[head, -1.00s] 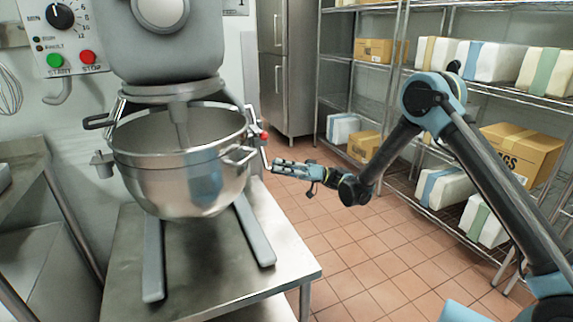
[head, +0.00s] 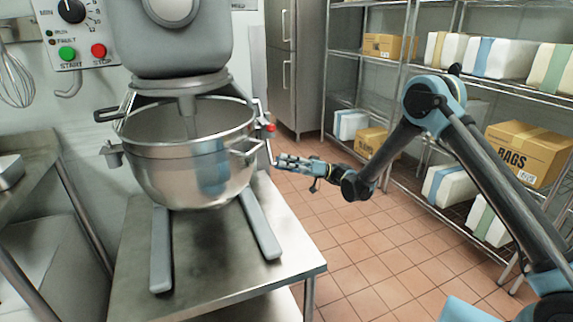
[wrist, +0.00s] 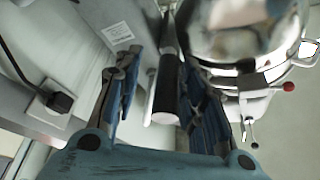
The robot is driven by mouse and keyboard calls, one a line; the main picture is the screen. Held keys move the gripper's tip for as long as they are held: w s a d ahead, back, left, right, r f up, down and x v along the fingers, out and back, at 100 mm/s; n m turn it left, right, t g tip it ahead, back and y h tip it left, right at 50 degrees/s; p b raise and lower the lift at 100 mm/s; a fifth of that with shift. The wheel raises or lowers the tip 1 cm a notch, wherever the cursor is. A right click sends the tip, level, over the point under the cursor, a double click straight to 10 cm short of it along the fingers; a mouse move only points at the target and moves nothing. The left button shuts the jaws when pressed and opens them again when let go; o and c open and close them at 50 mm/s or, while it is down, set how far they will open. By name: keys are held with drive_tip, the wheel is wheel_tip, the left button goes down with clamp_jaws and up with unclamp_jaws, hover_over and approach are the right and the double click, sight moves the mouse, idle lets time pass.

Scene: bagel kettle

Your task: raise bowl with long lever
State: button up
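The steel bowl (head: 185,170) hangs under the grey mixer (head: 172,45) on the steel table. Its curved metal also shows at the upper right of the wrist view (wrist: 235,35). A thin metal lever (head: 268,152) comes down at the bowl's right side, near a small red knob (head: 271,127). My gripper (head: 283,162) is beside the lever's lower end, right of the bowl. In the wrist view my gripper (wrist: 160,105) is open, with a dark cylindrical grip (wrist: 165,92), apparently the long lever's, between its fingers. I cannot tell whether they touch it.
The steel table (head: 215,275) carries the mixer's two grey legs. Wire shelves (head: 455,75) with boxes and wrapped packs stand at the right. A counter (head: 25,165) is at the left. The tiled floor (head: 365,265) between table and shelves is clear.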

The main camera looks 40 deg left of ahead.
drive_tip(key=shift+d, duration=0.1)
drive_tip(key=v, duration=1.2)
idle(0.4)
